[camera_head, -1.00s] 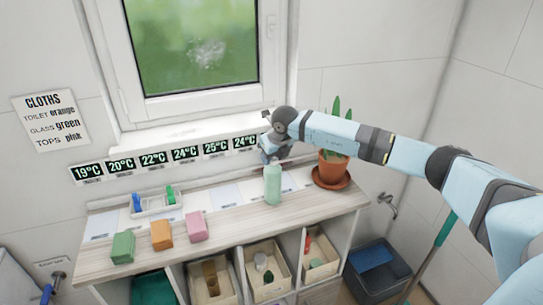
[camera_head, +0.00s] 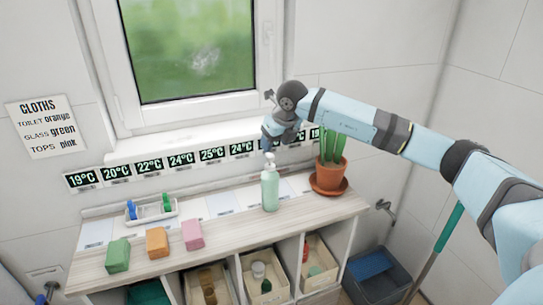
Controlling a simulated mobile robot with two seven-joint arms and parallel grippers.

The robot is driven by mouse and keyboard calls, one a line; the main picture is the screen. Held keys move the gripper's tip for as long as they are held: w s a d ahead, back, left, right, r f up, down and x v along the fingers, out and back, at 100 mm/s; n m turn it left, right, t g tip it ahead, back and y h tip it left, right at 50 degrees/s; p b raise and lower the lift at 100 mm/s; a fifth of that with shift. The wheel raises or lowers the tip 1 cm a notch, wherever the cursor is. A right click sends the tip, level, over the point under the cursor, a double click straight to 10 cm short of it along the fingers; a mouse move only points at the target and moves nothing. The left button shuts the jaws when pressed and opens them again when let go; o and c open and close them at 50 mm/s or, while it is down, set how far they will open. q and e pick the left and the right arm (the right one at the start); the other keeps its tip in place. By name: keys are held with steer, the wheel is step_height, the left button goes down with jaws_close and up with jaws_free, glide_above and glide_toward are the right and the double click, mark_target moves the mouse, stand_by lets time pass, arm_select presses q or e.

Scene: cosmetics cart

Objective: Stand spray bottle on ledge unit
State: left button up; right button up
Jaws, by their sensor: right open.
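A pale green spray bottle (camera_head: 270,187) with a whitish top stands upright on the wooden top of the ledge unit (camera_head: 230,234), right of its middle. My right gripper (camera_head: 268,140) is above the bottle's top, with clear space or only slight separation that I cannot judge exactly. It is open and holds nothing. The arm comes in from the right. My left gripper is not in view.
A potted cactus (camera_head: 330,170) stands right of the bottle, below my arm. Green (camera_head: 118,256), orange (camera_head: 157,242) and pink (camera_head: 192,235) blocks lie front left. A small white tray (camera_head: 152,214) sits behind them. Temperature labels line the window sill (camera_head: 190,143).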

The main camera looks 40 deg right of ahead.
steer(key=s+a+f+m+y, duration=0.1)
steer(key=s+a+f+y, duration=0.25)
steer(key=a+y, duration=0.45)
steer(key=s+a+f+m+y, duration=0.1)
steer(key=s+a+f+y, duration=0.3)
steer(key=a, duration=0.8)
steer(key=s+a+f+m+y, duration=0.1)
steer(key=s+a+f+y, duration=0.2)
steer(key=s+a+y, duration=0.5)
steer(key=s+d+f+m+t+h, duration=0.2)
steer(key=s+f+m+h, duration=0.6)
steer(key=f+m, duration=0.4)
steer(key=s+d+f+m+t+h, duration=0.2)
steer(key=s+f+m+h, duration=0.6)
steer(key=m, duration=1)
step_height(320, 180, down, 4)
steer(key=s+t, duration=0.2)
steer(key=shift+s+f+h, duration=0.25)
steer(key=shift+s+h, duration=0.1)
steer(key=shift+h, duration=0.05)
steer(key=shift+d, duration=0.1)
